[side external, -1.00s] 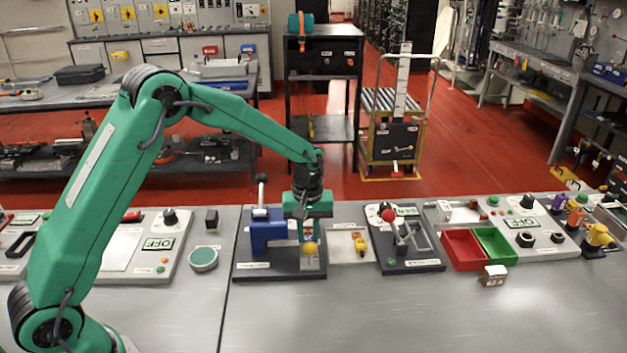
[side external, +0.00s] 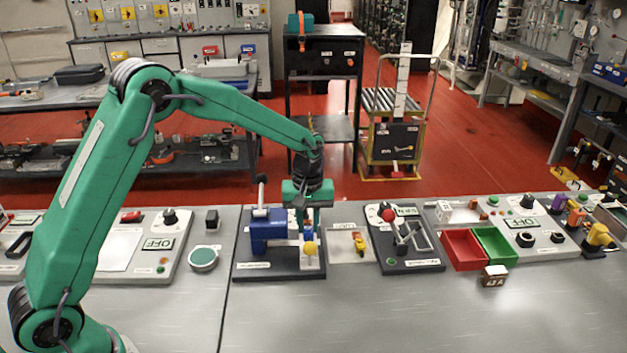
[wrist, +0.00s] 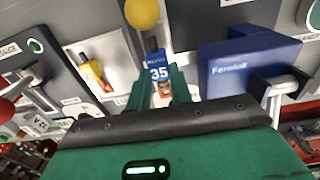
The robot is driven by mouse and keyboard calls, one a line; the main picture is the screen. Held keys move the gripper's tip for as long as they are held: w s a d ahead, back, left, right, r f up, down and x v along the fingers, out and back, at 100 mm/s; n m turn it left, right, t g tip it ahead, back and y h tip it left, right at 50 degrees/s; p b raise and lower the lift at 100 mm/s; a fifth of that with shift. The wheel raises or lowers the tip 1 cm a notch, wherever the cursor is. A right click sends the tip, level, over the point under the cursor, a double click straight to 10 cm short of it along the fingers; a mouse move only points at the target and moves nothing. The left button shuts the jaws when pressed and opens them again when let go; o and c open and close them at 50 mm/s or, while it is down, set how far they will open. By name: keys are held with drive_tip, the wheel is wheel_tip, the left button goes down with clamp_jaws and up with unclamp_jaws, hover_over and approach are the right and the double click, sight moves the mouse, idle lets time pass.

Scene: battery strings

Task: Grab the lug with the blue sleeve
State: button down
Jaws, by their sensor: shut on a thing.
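The lug with the blue sleeve (wrist: 158,73) shows in the wrist view, with the white number 35 on its sleeve and a copper-coloured end (wrist: 164,89). My gripper (wrist: 161,88) is shut on it, one green finger on each side. In the side view my gripper (side external: 307,222) hangs over the dark base plate (side external: 262,271), beside the blue block (side external: 267,236). The lug is small and partly hidden there, and I cannot tell whether it is clear of the fixture.
A yellow ball knob (side external: 310,248) stands close in front of my gripper. The front table is mostly clear.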

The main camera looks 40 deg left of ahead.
drive_tip(key=shift+r, duration=1.1)
drive_tip(key=shift+r, duration=0.15)
